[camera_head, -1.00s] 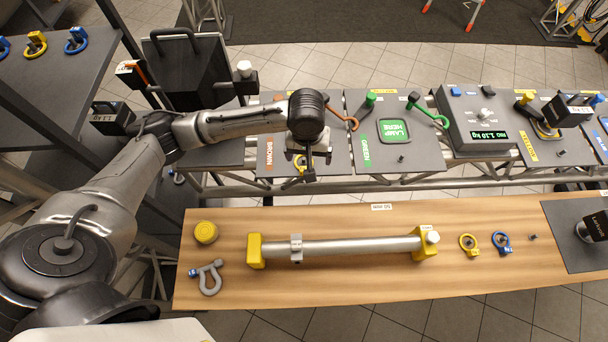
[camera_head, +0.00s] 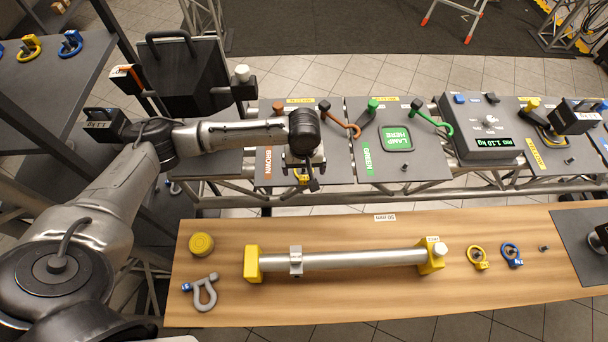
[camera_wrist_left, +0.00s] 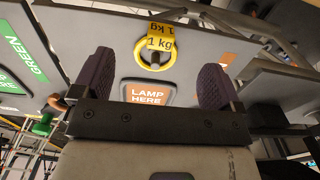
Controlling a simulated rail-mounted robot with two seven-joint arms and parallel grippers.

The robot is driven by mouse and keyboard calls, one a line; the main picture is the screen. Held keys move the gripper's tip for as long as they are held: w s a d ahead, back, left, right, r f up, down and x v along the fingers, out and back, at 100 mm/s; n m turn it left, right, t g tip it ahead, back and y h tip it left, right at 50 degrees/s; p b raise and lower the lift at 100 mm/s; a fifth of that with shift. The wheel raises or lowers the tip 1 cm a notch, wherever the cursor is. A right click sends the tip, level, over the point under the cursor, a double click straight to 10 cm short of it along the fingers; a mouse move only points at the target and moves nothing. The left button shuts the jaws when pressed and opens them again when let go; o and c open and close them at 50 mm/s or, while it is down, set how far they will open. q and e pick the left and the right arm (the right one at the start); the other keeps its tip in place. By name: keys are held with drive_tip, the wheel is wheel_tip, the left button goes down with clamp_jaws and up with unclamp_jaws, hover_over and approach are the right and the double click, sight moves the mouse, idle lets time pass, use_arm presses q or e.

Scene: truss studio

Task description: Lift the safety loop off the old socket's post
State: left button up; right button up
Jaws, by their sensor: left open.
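My left gripper (camera_head: 312,182) is open and hangs over the brown-labelled panel (camera_head: 274,178). In the left wrist view its two purple-padded fingers (camera_wrist_left: 155,80) stand apart with nothing held. A yellow ring with a 1 kg tag (camera_wrist_left: 155,48) shows between and beyond them, above an orange "LAMP HERE" plate (camera_wrist_left: 147,95). The ring is mostly hidden behind the gripper in the head view (camera_head: 301,177). A brown hook (camera_head: 343,126) and a green hook (camera_head: 435,122) stand at the back of the panels. I cannot tell which part is the safety loop or the old socket's post.
A grey scale with a display (camera_head: 478,125) stands right of the green panel. The wooden bench (camera_head: 350,300) in front carries a metal bar (camera_head: 350,259), a shackle (camera_head: 204,291), and yellow (camera_head: 478,257) and blue (camera_head: 511,255) rings. A black handled case (camera_head: 180,75) stands at the back left.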

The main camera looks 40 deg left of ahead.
sight(304, 176)
use_arm(q)
drive_tip(key=shift+f+b, duration=0.4)
drive_tip(key=shift+f, duration=2.2)
drive_tip(key=c, duration=1)
drive_tip(key=shift+r, duration=0.15)
